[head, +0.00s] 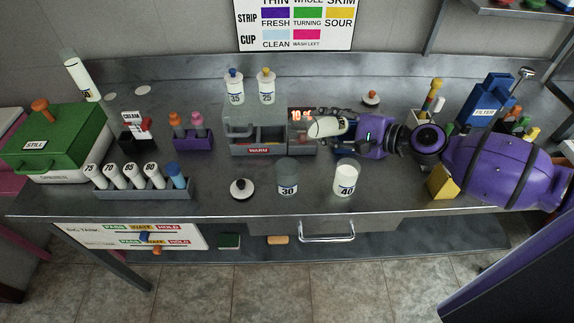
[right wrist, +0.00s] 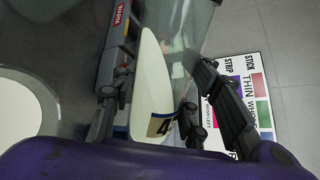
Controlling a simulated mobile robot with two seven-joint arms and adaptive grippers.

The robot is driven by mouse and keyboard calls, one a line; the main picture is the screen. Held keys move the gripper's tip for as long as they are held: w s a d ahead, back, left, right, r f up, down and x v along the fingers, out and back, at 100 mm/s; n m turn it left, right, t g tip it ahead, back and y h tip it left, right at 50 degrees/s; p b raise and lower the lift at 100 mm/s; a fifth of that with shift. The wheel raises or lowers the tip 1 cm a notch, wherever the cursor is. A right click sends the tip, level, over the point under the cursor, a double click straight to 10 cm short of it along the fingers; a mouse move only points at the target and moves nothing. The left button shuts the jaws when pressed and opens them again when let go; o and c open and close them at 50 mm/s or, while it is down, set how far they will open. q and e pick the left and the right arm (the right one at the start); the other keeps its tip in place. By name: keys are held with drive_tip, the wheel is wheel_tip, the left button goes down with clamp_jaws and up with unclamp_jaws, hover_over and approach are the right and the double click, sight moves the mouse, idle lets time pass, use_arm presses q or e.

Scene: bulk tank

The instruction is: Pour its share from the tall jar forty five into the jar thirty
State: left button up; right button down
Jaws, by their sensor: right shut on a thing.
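My right gripper (head: 345,127) is shut on a jar (head: 325,128) with white contents and holds it tipped on its side above the table. In the right wrist view the jar (right wrist: 155,85) lies between the fingers (right wrist: 150,110); a label starting with 4 shows, the rest hidden, and the white contents slant inside clear glass. Jar thirty (head: 287,178) stands upright at the table's front, looking grey and without visible white. The held jar is behind and to the right of it, apart from it. My left gripper is not in view.
A white-filled jar 40 (head: 346,180) stands right of jar thirty. A black-and-white lid (head: 241,188) lies to its left. A vial rack (head: 143,192) stands left. A yellow block (head: 441,182) is right. Front table between rack and lid is clear.

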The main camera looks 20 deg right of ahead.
drive_tip(key=shift+w+d+r, duration=0.1)
drive_tip(key=shift+d, duration=0.1)
drive_tip(key=shift+a+n, duration=0.15)
drive_tip(key=shift+n, duration=0.15)
drive_tip(key=shift+f, duration=0.2)
drive_tip(key=shift+d+f, duration=0.1)
drive_tip(key=shift+d, duration=0.1)
drive_tip(key=shift+a+f+n+h+b, duration=0.1)
drive_tip(key=shift+f+n+h+b, duration=0.05)
drive_tip(key=shift+n+h+b, duration=0.15)
